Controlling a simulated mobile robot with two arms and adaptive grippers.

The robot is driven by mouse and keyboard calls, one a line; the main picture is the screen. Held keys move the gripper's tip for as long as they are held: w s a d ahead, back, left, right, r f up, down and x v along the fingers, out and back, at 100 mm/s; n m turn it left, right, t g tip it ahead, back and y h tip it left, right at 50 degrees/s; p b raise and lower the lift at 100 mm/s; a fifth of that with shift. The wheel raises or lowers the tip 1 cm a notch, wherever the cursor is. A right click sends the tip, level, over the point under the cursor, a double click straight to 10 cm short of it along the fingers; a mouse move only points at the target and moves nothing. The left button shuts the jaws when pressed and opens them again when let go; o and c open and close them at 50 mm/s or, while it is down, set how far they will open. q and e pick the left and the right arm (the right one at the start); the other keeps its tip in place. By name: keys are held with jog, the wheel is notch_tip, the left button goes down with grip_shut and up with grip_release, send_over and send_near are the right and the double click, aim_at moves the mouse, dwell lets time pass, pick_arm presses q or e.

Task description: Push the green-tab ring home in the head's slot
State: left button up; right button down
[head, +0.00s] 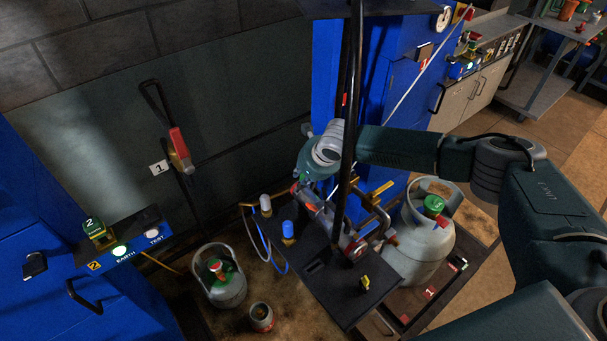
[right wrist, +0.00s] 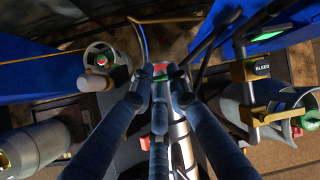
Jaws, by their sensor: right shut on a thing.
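My right gripper (head: 301,187) reaches in from the right above the dark bench, beside the black post and hoses. In the right wrist view its dark fingers (right wrist: 157,80) close together on a small red and green piece (right wrist: 160,68), which I take to be the green-tab ring. Only a little of it shows between the fingertips. The filling head (head: 326,216), a silver tube with red and brass fittings, lies just below the gripper. Its silver tube (right wrist: 181,145) also runs under the fingers in the right wrist view. The slot is hidden, so the ring's seating cannot be told. My left gripper is out of view.
A grey cylinder with a green cap (head: 433,205) stands right of the bench. A smaller cylinder (head: 228,290) stands on the floor at left. Blue-capped (head: 288,228) and white-capped (head: 265,203) fittings and a blue hose are close by. A black post (head: 348,130) crosses in front.

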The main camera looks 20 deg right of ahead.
jog(key=shift+p, duration=0.3)
jog(key=shift+f+b, duration=0.8)
jog(key=shift+f, duration=0.7)
jog(key=c, duration=1.6)
grip_release()
jog(key=shift+r, duration=0.15)
jog(key=v, duration=1.2)
